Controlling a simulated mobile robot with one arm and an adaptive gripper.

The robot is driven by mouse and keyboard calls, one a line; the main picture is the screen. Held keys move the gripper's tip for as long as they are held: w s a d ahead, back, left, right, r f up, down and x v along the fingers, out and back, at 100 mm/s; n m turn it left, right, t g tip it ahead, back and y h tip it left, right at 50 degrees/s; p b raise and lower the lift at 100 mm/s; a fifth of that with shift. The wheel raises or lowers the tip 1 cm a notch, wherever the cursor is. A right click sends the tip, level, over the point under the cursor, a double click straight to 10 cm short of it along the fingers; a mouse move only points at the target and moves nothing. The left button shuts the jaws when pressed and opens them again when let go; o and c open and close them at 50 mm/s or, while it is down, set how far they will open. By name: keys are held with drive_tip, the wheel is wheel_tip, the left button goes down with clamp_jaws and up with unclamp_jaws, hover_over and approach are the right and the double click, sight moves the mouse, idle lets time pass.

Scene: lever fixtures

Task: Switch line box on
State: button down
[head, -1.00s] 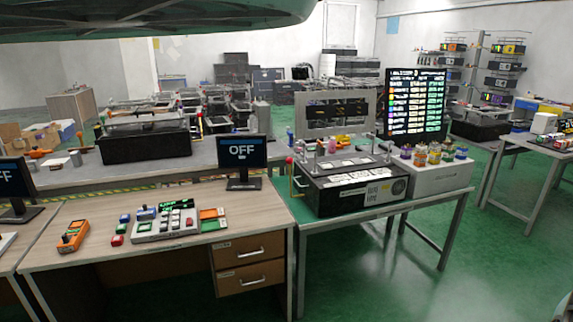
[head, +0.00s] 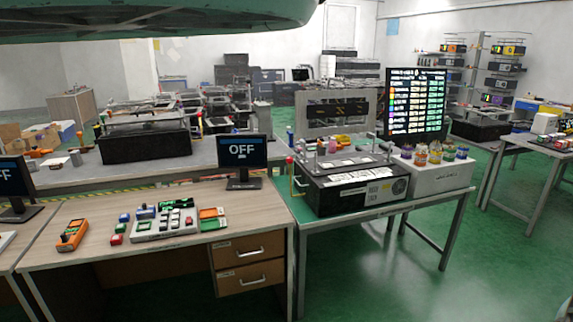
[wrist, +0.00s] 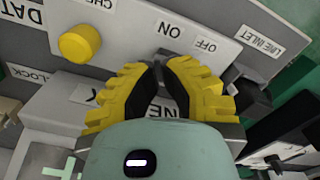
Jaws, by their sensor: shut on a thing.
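In the wrist view, a light grey panel (wrist: 205,22) carries ON and OFF labels and a LINE INLET label (wrist: 262,40). My gripper (wrist: 163,66) has yellow fingers with black pads. Its tips are together at the panel, just below the ON label, with OFF to their right. It is shut on a small part of the panel's fixture, probably the line box lever, which the fingers mostly hide. The lever's position cannot be told. In the head view, a monitor on the desk (head: 242,152) reads OFF. My gripper is not in the head view.
A round yellow knob (wrist: 80,43) stands out from the panel left of my fingers. Dark blocky parts (wrist: 252,92) lie close on the right. In the head view, a wooden desk (head: 120,262) and a green-topped bench (head: 415,207) stand ahead, with open green floor at right.

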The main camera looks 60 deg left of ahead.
drive_tip(key=shift+f, duration=0.25)
wheel_tip(320, 180, up, 7)
drive_tip(key=p, duration=0.5)
drive_tip(key=shift+r+p, duration=0.1)
drive_tip(key=shift+p, duration=0.3)
